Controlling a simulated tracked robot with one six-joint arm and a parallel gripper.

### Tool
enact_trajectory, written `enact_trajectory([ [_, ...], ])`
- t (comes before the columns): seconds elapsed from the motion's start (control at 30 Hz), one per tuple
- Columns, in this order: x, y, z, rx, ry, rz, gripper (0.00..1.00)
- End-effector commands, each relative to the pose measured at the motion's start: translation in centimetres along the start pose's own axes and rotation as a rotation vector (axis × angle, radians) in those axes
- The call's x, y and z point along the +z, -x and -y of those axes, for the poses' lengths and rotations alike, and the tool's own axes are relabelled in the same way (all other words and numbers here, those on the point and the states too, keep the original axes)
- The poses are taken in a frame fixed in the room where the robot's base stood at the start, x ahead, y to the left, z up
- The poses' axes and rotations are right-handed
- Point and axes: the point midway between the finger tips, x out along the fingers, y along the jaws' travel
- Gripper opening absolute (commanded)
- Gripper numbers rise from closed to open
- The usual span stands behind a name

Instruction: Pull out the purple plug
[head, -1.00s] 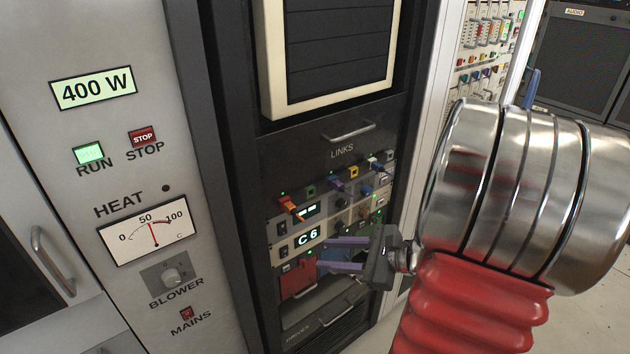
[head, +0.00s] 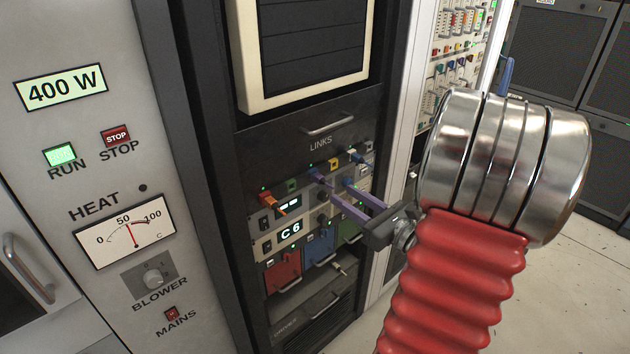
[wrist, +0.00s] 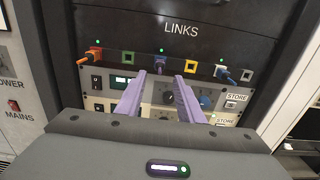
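The purple plug (head: 317,174) sits in the upper row of the LINKS panel, between a green-framed and a yellow-framed socket. It also shows in the wrist view (wrist: 160,63), beyond the fingertips and near the middle. My gripper (head: 338,193) has two long lilac fingers, held apart with nothing visible between them. In the wrist view my gripper (wrist: 160,78) points at the panel, with its tips just below the plug in the picture. I cannot tell how far the tips are from the panel.
An orange plug (wrist: 91,55) is at the left of the row and a blue plug (wrist: 224,74) at the right. Knobs and a "C6" display (head: 290,232) lie below. Red, blue and green panels are lower. The cabinet front (head: 137,120) stands at the left.

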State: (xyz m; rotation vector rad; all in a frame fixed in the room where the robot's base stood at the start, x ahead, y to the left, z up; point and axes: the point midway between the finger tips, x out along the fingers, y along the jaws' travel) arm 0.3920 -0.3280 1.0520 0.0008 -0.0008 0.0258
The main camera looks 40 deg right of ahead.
Motion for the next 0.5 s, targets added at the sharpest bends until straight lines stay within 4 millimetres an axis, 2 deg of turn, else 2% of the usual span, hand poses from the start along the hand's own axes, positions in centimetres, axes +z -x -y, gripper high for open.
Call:
enact_trajectory([
  [0.5,-0.1,-4.7,-0.1,0.004,0.0,-0.001,0.34],
])
